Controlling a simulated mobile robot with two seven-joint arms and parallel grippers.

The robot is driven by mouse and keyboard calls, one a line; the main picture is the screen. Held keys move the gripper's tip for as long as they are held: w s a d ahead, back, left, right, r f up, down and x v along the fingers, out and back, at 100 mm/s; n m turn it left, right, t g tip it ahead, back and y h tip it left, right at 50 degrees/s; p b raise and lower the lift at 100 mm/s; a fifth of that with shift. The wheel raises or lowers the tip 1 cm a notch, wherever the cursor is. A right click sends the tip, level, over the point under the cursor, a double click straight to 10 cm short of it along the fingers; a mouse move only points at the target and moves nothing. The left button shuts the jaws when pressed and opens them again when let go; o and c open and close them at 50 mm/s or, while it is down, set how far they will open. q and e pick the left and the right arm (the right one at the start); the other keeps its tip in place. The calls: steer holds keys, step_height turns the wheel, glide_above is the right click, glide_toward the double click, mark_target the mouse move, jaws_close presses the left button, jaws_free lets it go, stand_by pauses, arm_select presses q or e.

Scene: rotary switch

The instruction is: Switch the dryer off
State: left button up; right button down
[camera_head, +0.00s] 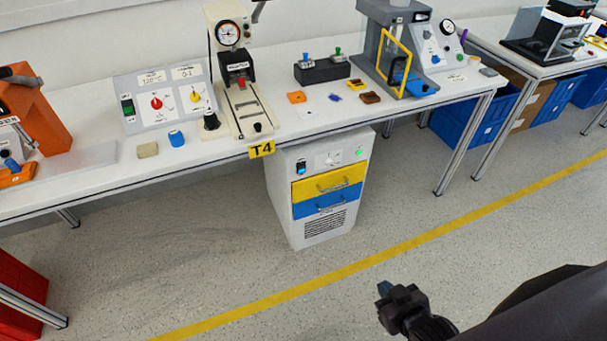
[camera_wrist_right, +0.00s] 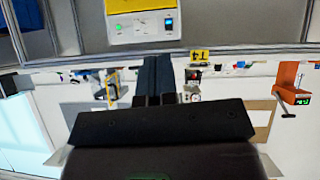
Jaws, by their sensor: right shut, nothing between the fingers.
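A white cabinet, seemingly the dryer (camera_head: 318,225), stands on the floor under the bench and has a yellow drawer (camera_head: 328,183) and a blue drawer (camera_head: 328,202). Its top panel holds a small rotary switch (camera_head: 332,159), a blue-lit display and a lit green lamp (camera_head: 359,151); the switch's setting is too small to read. My right gripper (camera_head: 385,289) is shut and empty in front of the cabinet, well apart from it. In the right wrist view, the picture is upside down, with the gripper fingers (camera_wrist_right: 157,72) together and the dryer's panel (camera_wrist_right: 143,27) beyond them. My left gripper is out of view.
The bench (camera_head: 215,150) above carries a control box (camera_head: 164,97) with red and yellow knobs, a press (camera_head: 238,80) and small parts. A T4 tag (camera_head: 261,149) hangs on its front edge. The floor before the cabinet is clear, crossed by a yellow line (camera_head: 408,245).

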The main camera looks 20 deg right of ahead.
steer(key=shift+d, duration=0.1)
arm_select(q)
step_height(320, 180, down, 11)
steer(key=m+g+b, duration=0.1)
steer(key=b, duration=1.4)
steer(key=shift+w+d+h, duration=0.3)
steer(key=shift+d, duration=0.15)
arm_select(e)
steer(key=w+f+n+t, duration=0.2)
steer(key=w+f+n, duration=0.2)
steer(key=w, duration=0.8)
steer(key=w+f+n+t, duration=0.3)
steer(key=w+n, duration=0.4)
steer(key=w, duration=0.4)
steer(key=w+a+f+n+t+y, duration=0.1)
steer(key=w+f+n+t, duration=0.2)
steer(key=w, duration=0.9)
step_height(320, 180, down, 3)
steer(key=n, duration=0.3)
steer(key=shift+w+n, duration=0.3)
steer(key=shift+w, duration=0.05)
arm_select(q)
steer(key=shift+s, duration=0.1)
arm_select(e)
steer(key=shift+a, duration=0.1)
